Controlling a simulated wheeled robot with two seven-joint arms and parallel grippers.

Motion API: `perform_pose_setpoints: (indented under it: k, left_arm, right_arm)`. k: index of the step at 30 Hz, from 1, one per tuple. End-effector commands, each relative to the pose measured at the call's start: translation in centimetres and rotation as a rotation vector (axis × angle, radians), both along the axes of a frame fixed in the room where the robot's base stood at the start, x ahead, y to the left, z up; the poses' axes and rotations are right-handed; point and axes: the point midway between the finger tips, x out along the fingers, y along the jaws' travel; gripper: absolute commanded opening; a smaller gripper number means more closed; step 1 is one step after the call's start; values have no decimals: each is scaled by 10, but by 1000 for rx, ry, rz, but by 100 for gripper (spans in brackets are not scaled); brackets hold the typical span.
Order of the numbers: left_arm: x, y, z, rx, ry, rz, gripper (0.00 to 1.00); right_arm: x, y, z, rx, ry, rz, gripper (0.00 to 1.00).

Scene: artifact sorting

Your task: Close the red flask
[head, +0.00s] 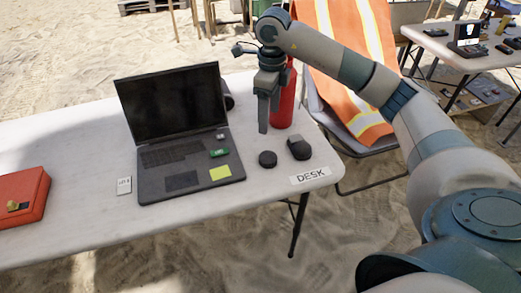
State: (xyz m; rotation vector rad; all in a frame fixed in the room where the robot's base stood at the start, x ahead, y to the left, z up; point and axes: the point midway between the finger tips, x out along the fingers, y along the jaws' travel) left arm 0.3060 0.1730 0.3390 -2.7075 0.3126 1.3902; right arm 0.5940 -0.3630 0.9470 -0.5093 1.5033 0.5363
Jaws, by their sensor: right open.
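The red flask (286,103) stands upright at the back right of the white table. Its top is hidden behind my right gripper and wrist, so I cannot see whether it has a lid on. My right gripper (265,122) is open and points down, just in front of and to the left of the flask in the picture. I cannot tell whether it touches the flask. A small round black disc (267,159), perhaps the flask's lid, lies on the table in front of the gripper. My left gripper is not in view.
An open laptop (190,165) stands left of the disc, and a dark mouse (299,148) lies right of it. A red case (22,197) is at the left. A chair with an orange vest (345,60) stands behind the table.

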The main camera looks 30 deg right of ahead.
Motion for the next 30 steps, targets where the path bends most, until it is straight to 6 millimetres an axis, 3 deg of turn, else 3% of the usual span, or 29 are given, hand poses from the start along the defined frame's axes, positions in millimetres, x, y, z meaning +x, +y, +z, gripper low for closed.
perform_pose_setpoints:
  k: [5,12,17,25,30]
  left_arm:
    - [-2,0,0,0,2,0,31]
    - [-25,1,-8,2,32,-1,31]
    - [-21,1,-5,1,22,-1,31]
    - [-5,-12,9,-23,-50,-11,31]
    - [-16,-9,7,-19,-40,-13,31]
  right_arm:
    - [0,-7,3,-21,3,-9,68]
    - [0,-6,2,-19,3,-7,68]
    - [-1,-6,-5,-18,5,-7,68]
    - [-1,-5,-43,-17,7,-8,68]
    - [-2,-5,-73,-17,7,-7,68]
